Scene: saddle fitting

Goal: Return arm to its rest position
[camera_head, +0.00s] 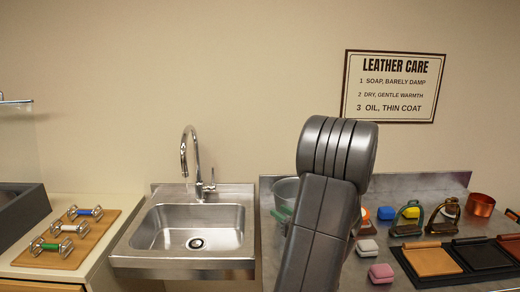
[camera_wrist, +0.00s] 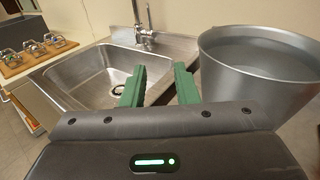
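My gripper (camera_wrist: 160,88) shows in the wrist view with its two green fingers apart and nothing between them. It points toward the sink, beside a grey metal bucket. In the head view my grey arm rises in front of the right counter and hides part of it. The gripper is mostly hidden behind the arm there; a bit of green shows beside the arm's left edge.
A steel sink (camera_head: 150,238) with a tap (camera_head: 190,155) stands left of my arm. The bucket (camera_wrist: 262,75) is close on the gripper's right. A wooden board (camera_head: 88,250) with bits lies far left. Sponges (camera_head: 381,273), stirrups and leather pieces (camera_head: 432,262) crowd the right counter.

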